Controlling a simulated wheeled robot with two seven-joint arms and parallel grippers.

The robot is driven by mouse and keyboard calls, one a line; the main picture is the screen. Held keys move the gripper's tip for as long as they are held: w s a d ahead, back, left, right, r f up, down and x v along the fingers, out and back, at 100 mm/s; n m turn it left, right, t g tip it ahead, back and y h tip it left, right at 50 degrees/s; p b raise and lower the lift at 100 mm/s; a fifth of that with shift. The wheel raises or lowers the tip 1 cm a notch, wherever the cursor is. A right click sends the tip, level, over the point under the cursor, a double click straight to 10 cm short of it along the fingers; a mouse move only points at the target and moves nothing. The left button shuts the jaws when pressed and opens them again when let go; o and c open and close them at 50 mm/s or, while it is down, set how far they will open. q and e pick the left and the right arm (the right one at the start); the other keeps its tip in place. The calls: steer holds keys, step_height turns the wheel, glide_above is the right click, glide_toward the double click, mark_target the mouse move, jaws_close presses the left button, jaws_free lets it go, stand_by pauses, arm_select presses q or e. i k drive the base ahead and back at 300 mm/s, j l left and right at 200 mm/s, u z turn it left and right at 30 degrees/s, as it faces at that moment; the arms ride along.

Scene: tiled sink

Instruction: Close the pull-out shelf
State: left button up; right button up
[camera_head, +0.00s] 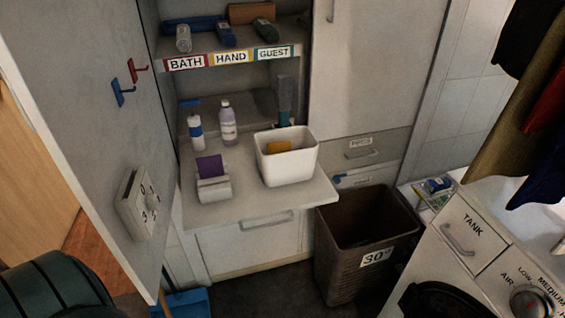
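The pull-out shelf (255,204) is a pale board that sticks out of the cabinet, above a drawer front. On it stand a white square bin (288,167) with an orange-brown item inside, a small white holder (214,188) with a purple item, a lilac bottle (228,127) and a white-and-blue bottle (195,133). A dark upright item (284,101) stands behind the bin. The shelf's rear part is shaded inside the cabinet. Neither of my grippers is in view.
An open cabinet door (90,100) with hooks and a dial box stands at left. A fixed shelf (232,59) labelled BATH, HAND, GUEST is above. A brown basket (352,262) stands below right, beside a white washing machine (470,262). Clothes hang at upper right.

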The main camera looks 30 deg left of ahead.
mark_target(252, 200)
steer(key=j+u, duration=0.2)
steer(key=u, duration=0.95)
